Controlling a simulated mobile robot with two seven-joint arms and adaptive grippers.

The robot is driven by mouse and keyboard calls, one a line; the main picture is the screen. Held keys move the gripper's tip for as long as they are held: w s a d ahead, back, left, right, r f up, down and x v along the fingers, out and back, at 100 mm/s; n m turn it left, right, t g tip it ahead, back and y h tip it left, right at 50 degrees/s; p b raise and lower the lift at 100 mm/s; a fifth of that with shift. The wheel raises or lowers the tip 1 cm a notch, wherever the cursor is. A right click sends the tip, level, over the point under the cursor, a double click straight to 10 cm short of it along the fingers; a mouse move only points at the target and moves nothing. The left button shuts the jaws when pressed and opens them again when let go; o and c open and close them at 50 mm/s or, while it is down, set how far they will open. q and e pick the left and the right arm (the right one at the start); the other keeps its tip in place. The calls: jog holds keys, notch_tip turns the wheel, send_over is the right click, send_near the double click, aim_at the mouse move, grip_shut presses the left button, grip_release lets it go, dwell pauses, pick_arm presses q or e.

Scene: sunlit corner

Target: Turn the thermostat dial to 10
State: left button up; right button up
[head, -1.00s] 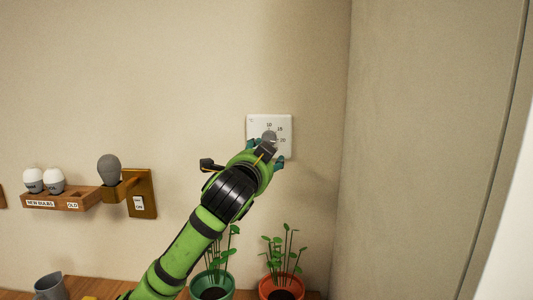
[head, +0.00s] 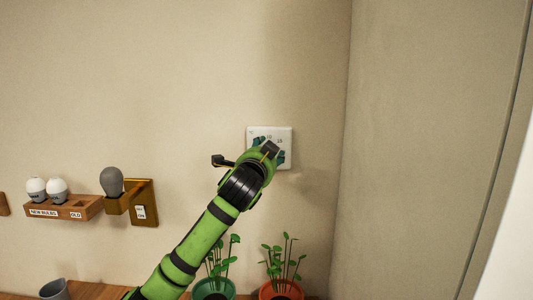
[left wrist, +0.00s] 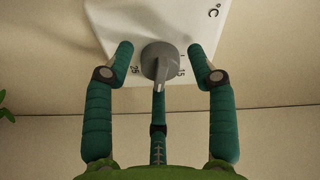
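The thermostat is a white square plate (head: 285,133) on the wall near the corner, with printed numbers. Its round grey dial (left wrist: 154,56) shows in the left wrist view. The dial's raised pointer bar lies between the printed 15 and 25, where a mark may be hidden. My left gripper (head: 269,151) is in front of the plate and covers the dial in the head view. In the left wrist view my left gripper (left wrist: 161,52) is open, with one teal finger on each side of the dial and a gap at both sides. My right gripper is not in view.
Two potted plants, in a green pot (head: 214,290) and an orange pot (head: 281,291), stand below the plate. A bulb shelf (head: 66,207) and a wooden lamp mount (head: 144,203) are on the wall at left. A wall (head: 430,130) rises close at right.

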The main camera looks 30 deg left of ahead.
pick_arm(q)
jog(key=c, duration=0.7)
jog(key=shift+w+d+f+n+y+b, duration=0.15)
jog(key=shift+n+y+b, duration=0.6)
jog(key=shift+n+b, duration=2.05)
jog(key=shift+d+f+n+y+b, duration=0.15)
jog(key=shift+n+y+b, duration=0.65)
jog(key=shift+n, duration=3.85)
jog(key=shift+w+f+n+y+b, duration=0.15)
jog(key=shift+n+y+b, duration=0.5)
jog(key=shift+n+b, duration=2.2)
jog(key=shift+f+n+p, duration=0.1)
jog(key=shift+n+p, duration=0.75)
jog(key=shift+n, duration=0.15)
jog(key=o, duration=1)
jog(key=shift+o, duration=0.5)
